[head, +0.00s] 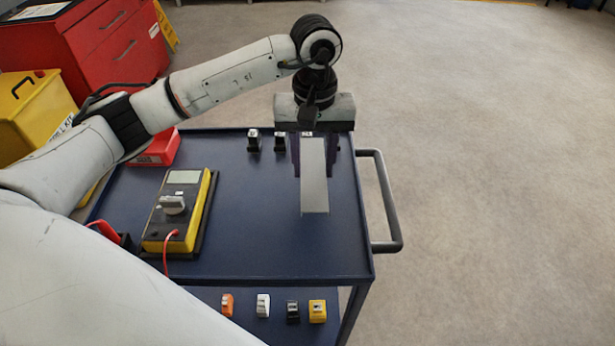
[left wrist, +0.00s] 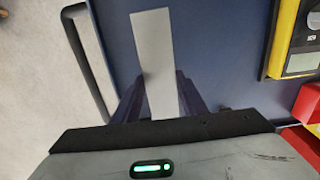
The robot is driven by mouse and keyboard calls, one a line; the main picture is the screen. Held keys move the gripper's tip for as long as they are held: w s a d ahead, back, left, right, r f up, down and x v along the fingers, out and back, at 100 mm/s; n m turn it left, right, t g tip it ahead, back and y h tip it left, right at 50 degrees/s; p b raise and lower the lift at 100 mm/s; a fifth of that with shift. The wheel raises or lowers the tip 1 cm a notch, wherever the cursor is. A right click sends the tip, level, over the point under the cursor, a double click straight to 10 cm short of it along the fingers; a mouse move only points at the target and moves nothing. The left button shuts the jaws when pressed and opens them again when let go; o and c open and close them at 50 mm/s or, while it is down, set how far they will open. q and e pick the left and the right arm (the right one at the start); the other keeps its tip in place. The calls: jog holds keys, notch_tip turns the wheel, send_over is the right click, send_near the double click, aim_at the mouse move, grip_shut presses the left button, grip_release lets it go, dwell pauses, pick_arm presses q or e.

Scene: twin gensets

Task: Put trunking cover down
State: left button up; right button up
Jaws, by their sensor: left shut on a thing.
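The trunking cover is a flat, pale grey strip (head: 314,180) in the head view, over the right part of the blue trolley top (head: 270,240). My left gripper (head: 312,158) is shut on the cover near its far end, with a dark finger on each side. The cover's near end sticks out toward the front of the trolley. In the left wrist view the cover (left wrist: 155,60) runs up from between the fingers (left wrist: 160,100). I cannot tell whether it touches the trolley top or hangs just above it. My right gripper is not in view.
A yellow multimeter (head: 178,215) with a red lead lies left on the trolley. Small black-and-white parts (head: 253,140) stand along the back edge, near a red box (head: 158,150). Several small coloured parts (head: 263,305) sit on the lower shelf. A handle (head: 385,200) juts out right.

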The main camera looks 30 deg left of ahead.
aim_at(313, 171)
pick_arm(q)
jog(key=shift+f, duration=2.3)
jog(key=shift+f, duration=0.2)
jog(key=o, duration=1.3)
jog(key=shift+o, duration=0.2)
notch_tip(313, 171, up, 12)
jog(key=shift+r+b, duration=0.25)
jog(key=shift+b, duration=0.05)
